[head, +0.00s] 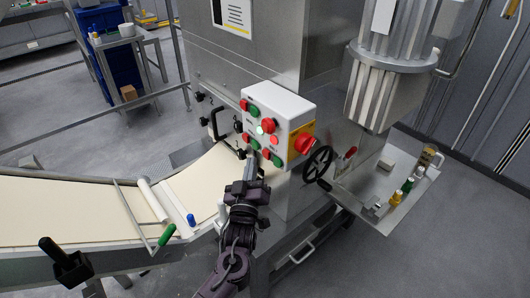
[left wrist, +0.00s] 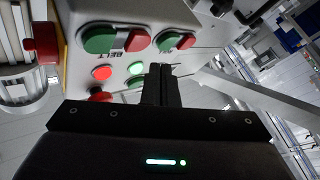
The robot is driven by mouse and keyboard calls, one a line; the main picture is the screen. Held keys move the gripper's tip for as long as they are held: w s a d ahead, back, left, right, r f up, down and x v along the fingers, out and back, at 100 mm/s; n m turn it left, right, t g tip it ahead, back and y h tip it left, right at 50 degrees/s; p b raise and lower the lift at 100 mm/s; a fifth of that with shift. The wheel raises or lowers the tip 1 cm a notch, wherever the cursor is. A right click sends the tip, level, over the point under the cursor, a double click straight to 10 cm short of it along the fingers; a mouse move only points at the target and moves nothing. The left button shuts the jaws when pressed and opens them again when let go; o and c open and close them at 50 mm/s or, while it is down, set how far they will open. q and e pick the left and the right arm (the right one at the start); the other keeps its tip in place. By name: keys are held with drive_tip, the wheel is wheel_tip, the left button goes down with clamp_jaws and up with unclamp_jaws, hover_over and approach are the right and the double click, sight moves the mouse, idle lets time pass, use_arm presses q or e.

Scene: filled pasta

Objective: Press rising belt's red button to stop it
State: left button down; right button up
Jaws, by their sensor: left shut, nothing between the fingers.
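The white control box (head: 283,108) carries several red and green buttons, a lit green lamp (left wrist: 136,68) and a lit red lamp (left wrist: 102,73). A large red mushroom button (head: 304,142) sits on its yellow side. My left gripper (head: 253,162) is shut and empty, its fingertips close to the lower left button pair, with red (head: 247,137) and green (head: 254,144) halves. In the left wrist view the fingers (left wrist: 160,78) partly cover the panel. I cannot tell whether they touch it, or which red button is the rising belt's. My right gripper is out of view.
A cream conveyor belt (head: 70,210) runs in from the left. A black handwheel (head: 318,163) and a metal shelf (head: 385,205) with small fittings stand right of the box. Grey floor (head: 430,260) is clear at the lower right.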

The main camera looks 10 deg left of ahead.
use_arm(q)
drive_tip(key=s+a, duration=0.1)
drive_tip(key=s+a+p, duration=0.1)
drive_tip(key=s, duration=0.1)
drive_tip(key=shift+a+r, duration=0.1)
idle(0.7)
drive_tip(key=s+f+m+g+h, duration=0.1)
drive_tip(key=s+f+m+g, duration=0.15)
drive_tip(key=f, duration=0.85)
drive_tip(key=s+f+m+g, duration=0.15)
drive_tip(key=f+g, duration=0.25)
drive_tip(key=f, duration=0.8)
drive_tip(key=s+a+f+m+g, duration=0.1)
drive_tip(key=s+f+g, duration=0.1)
drive_tip(key=s+f, duration=0.5)
drive_tip(key=s+a+f+m+g, duration=0.1)
drive_tip(key=s+f+g, duration=0.25)
drive_tip(key=f, duration=0.55)
drive_tip(key=s+a+f+m+g, duration=0.1)
drive_tip(key=s+f, duration=0.4)
drive_tip(key=s, duration=0.6)
drive_tip(key=s+a+f+m+g, duration=0.1)
drive_tip(key=s+f+g, duration=0.3)
drive_tip(key=s, duration=0.7)
drive_tip(key=s+a+f+m+g+b, duration=0.1)
drive_tip(key=s+f+g, duration=0.2)
drive_tip(key=s+f, duration=0.5)
drive_tip(key=s, duration=0.3)
drive_tip(key=shift+f+h, duration=0.2)
drive_tip(key=shift+h, duration=0.2)
